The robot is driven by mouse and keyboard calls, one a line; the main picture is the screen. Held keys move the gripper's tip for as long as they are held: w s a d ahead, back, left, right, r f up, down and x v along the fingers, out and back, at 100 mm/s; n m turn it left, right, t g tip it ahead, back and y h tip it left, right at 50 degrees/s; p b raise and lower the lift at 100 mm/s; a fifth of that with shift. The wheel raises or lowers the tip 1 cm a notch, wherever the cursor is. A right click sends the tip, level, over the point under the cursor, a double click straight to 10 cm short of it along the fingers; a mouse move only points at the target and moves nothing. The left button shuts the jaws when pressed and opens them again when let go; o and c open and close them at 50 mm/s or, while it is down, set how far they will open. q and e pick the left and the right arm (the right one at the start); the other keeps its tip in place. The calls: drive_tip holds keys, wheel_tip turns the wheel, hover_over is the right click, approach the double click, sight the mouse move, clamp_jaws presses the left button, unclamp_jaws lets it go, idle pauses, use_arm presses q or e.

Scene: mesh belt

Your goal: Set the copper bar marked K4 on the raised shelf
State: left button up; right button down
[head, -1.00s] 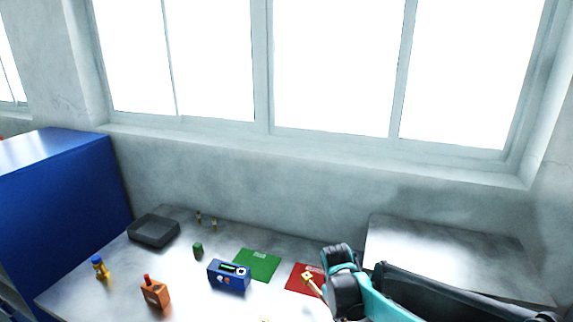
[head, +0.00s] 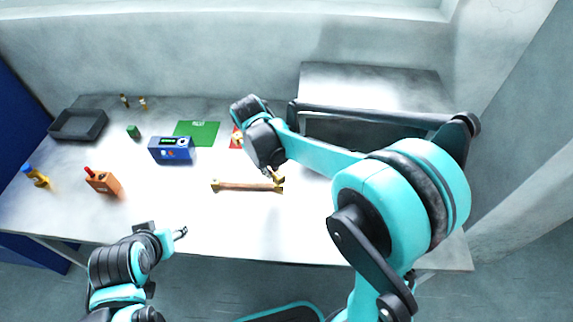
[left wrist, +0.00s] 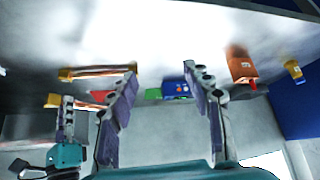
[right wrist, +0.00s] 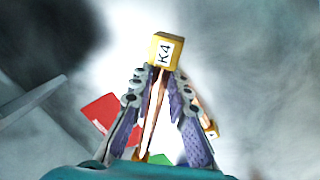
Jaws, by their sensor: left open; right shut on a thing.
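The copper bar marked K4 has gold block ends, and its marked end (right wrist: 165,50) faces the right wrist camera. My right gripper (right wrist: 160,92) is shut on this bar, with a finger on each side. In the head view the right gripper (head: 270,171) is over the table's middle, and its arm hides much of the bar. A second copper bar (head: 245,186) with gold ends lies close by; its label cannot be read. The raised shelf (head: 370,76) stands at the back right, its top bare where visible. My left gripper (head: 166,232) is open and empty at the table's front edge.
A blue device (head: 171,149), green mat (head: 203,133) and partly hidden red mat (right wrist: 97,109) lie mid-table. An orange container (head: 103,182), yellow bottle (head: 37,177) and dark tray (head: 103,127) are at left. My right arm crosses in front of the shelf.

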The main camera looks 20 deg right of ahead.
use_arm(q)
drive_tip(key=shift+c, duration=1)
drive_tip(key=w+d+r+m+g+h, duration=0.1)
drive_tip(key=w+d+r+m+g, duration=0.4)
drive_tip(key=w+m, duration=0.55)
drive_tip(key=w+d+r+m+g+h, duration=0.25)
drive_tip(key=w+d+r+m, duration=0.3)
drive_tip(key=w+m, duration=0.45)
drive_tip(key=w+d+f+m+g, duration=0.3)
drive_tip(key=w+d+f+m, duration=0.15)
drive_tip(key=w+m, duration=0.2)
drive_tip(key=s+x, duration=0.1)
drive_tip(key=x, duration=1)
drive_tip(key=shift+s+d+m+y, duration=0.2)
drive_tip(key=shift+d+m+y, duration=0.05)
drive_tip(key=shift+m+y, duration=0.15)
use_arm(e)
drive_tip(key=a+r+n, duration=0.2)
drive_tip(key=a+n, duration=0.1)
drive_tip(key=a, duration=0.2)
drive_tip(key=shift+a+r+n+t, duration=0.25)
drive_tip(key=shift+a+n+t, duration=0.05)
drive_tip(key=shift+a+n, duration=0.1)
use_arm(q)
drive_tip(key=shift+r, duration=0.1)
